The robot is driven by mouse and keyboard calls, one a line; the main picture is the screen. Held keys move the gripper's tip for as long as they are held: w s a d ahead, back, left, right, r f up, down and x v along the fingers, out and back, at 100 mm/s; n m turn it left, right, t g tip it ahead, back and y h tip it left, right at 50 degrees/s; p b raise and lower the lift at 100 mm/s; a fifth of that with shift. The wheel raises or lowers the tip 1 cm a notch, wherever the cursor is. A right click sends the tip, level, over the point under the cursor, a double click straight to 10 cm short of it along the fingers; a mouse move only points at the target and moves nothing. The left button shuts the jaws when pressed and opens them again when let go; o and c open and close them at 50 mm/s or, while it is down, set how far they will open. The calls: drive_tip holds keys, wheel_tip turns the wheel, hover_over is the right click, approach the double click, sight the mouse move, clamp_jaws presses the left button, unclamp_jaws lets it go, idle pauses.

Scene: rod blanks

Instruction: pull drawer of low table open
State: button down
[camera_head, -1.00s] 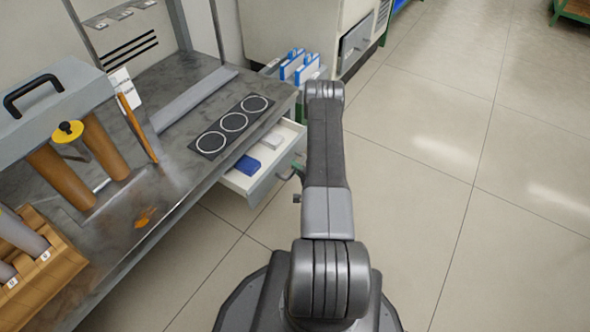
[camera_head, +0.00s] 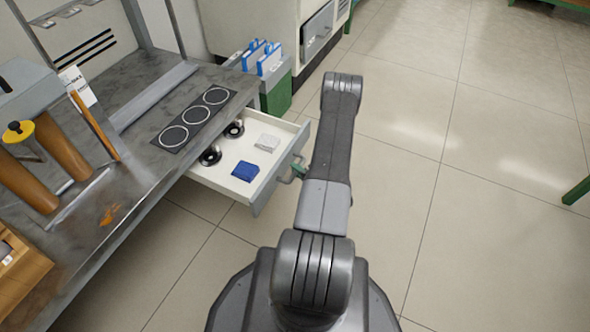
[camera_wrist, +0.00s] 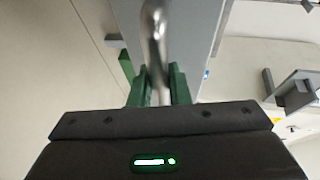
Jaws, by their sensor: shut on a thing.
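The low table (camera_head: 150,92) has its drawer (camera_head: 232,196) pulled well out, under the right end of the top. In the drawer lie a blue folded cloth (camera_head: 245,171), a light grey cloth (camera_head: 267,143) and two dark round items (camera_head: 233,129). The drawer's bar handle (camera_head: 292,174) is on its front. In the wrist view the metal handle (camera_wrist: 153,40) runs down between the green fingers of my gripper (camera_wrist: 160,84), which is shut on it. In the head view my arm hides most of the gripper.
Three ringed circles on a dark strip (camera_head: 195,115) mark the table top. A green bin with blue-white folders (camera_head: 275,88) stands just behind the drawer. A cabinet (camera_head: 318,30) is at the back.

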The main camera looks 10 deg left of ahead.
drive_tip(key=c, duration=1.4)
unclamp_jaws()
drive_tip(key=shift+o, duration=0.2)
drive_tip(key=shift+d, duration=0.1)
drive_tip(key=p+v, duration=0.3)
drive_tip(key=v, duration=1)
drive_tip(key=shift+s+d+r, duration=0.2)
drive_tip(key=shift+s, duration=0.05)
drive_tip(key=shift+b+x, duration=1.5)
drive_tip(key=shift+x, duration=5.45)
drive_tip(key=shift+f, duration=0.1)
